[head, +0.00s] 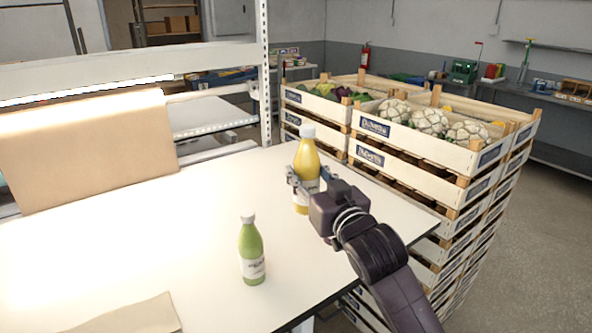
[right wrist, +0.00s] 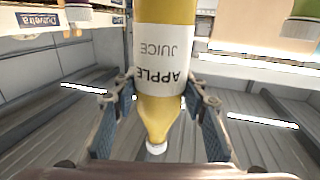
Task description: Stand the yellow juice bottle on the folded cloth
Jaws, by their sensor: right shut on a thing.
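The yellow juice bottle (head: 306,160) with a white cap stands upright near the table's far right edge. My right gripper (head: 308,183) is shut on it around its label, and I cannot tell whether its base touches the table. In the right wrist view the bottle (right wrist: 165,50) appears upside down, its "apple juice" label between the two fingers (right wrist: 160,110). A flat tan piece (head: 135,318), perhaps the folded cloth, lies at the table's near left and is cut off by the picture's bottom edge. My left gripper is not in view.
A green bottle (head: 251,255) stands on the white table (head: 190,235) between the yellow bottle and the tan piece. Stacked vegetable crates (head: 415,145) stand beyond the right edge. The table's left middle is clear.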

